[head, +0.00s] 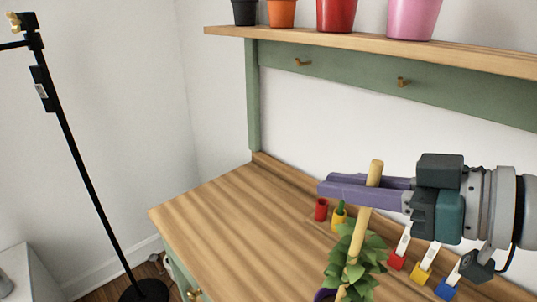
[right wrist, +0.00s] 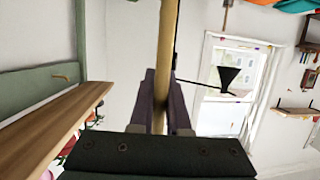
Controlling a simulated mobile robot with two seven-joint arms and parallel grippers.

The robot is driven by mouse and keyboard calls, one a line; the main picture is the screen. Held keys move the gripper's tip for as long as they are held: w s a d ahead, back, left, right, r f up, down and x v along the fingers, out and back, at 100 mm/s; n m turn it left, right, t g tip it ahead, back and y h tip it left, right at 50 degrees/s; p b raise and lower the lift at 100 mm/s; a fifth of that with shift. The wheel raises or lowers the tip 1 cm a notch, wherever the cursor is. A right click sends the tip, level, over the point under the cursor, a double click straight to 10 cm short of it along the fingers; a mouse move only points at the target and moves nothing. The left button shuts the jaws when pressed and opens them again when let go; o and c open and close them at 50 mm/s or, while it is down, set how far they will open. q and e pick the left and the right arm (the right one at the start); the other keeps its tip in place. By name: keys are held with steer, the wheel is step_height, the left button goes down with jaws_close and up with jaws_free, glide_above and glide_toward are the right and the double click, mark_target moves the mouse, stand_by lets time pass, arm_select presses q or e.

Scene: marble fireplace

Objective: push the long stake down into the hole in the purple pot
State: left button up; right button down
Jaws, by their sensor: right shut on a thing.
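The long stake (head: 375,173) is a pale wooden rod. It stands slightly tilted, rising through a leafy green plant (head: 354,262) in the head view. Only a bit of the purple pot's rim (head: 323,295) shows at the bottom edge; its hole and the stake's lower end are hidden or out of frame. My right gripper (head: 329,186) comes in from the right and is shut on the stake a little below its top. In the right wrist view the stake (right wrist: 167,42) runs between the two purple fingers (right wrist: 162,88). My left gripper is not in view.
The wooden worktop (head: 225,215) is clear at left. A small red pot (head: 321,209) and a yellow pot (head: 338,219) stand behind the plant. Red, yellow (head: 421,273) and blue tags lie at right. A shelf (head: 330,42) with several pots hangs above. A black stand (head: 85,175) is at left.

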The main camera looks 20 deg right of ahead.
steer(key=shift+f, duration=0.4)
steer(key=shift+f+b, duration=0.35)
steer(key=shift+b, duration=0.05)
steer(key=shift+f, duration=0.15)
stand_by(0.5)
steer(key=shift+f+b, duration=0.4)
steer(key=shift+f, duration=0.15)
steer(key=shift+f, duration=0.2)
steer(key=shift+f+b, duration=0.4)
